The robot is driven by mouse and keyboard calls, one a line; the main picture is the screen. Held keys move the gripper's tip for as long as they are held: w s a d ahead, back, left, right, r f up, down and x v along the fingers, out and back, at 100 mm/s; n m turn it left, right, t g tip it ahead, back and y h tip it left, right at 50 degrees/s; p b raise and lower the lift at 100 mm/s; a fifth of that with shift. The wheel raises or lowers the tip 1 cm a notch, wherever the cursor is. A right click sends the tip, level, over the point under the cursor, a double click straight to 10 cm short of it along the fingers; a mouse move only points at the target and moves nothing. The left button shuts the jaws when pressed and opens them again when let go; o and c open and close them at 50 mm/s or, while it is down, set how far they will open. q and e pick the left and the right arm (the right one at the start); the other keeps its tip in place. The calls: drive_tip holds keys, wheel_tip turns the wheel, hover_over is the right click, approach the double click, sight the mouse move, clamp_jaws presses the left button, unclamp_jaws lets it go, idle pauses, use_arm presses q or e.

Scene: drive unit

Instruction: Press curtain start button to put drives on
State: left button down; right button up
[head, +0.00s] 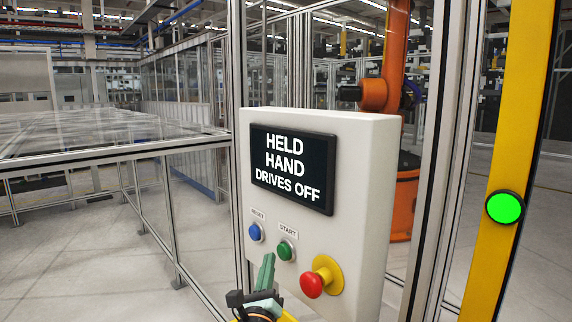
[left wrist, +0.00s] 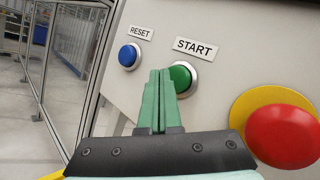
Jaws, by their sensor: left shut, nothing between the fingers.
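A pale control box (head: 335,132) carries a black display (head: 293,168) reading "HELD HAND DRIVES OFF". Below it are a blue RESET button (head: 255,232), a green START button (head: 285,250) and a red emergency stop (head: 313,285) on a yellow base. My left gripper (head: 267,262) is shut and empty, its green fingers just below and left of START. In the left wrist view, the shut fingertips (left wrist: 159,72) overlap the left edge of the green START button (left wrist: 184,76); I cannot tell whether they touch it. My right gripper is not in view.
A yellow post (head: 508,150) with a lit green round light (head: 505,207) stands at the right. Clear fence panels (head: 146,195) in metal frames run along the left. An orange robot arm (head: 395,60) stands behind the box.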

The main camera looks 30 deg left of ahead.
use_arm(q)
drive_tip(key=shift+w+d, duration=0.2)
drive_tip(key=shift+w, duration=0.2)
drive_tip(key=shift+w+d+b, duration=0.15)
drive_tip(key=shift+w+b, duration=0.15)
drive_tip(key=shift+w, duration=0.1)
idle(0.7)
drive_tip(key=shift+s+a+p, duration=0.35)
drive_tip(key=shift+s, duration=0.45)
drive_tip(key=shift+s, duration=0.1)
drive_tip(key=s, duration=0.1)
drive_tip(key=s+a+p, duration=0.1)
drive_tip(key=s, duration=0.1)
drive_tip(key=s+a, duration=0.1)
drive_tip(key=s, duration=0.1)
drive_tip(key=shift+s+a+p, duration=0.15)
drive_tip(key=shift+s+p, duration=0.05)
drive_tip(key=shift+p, duration=0.1)
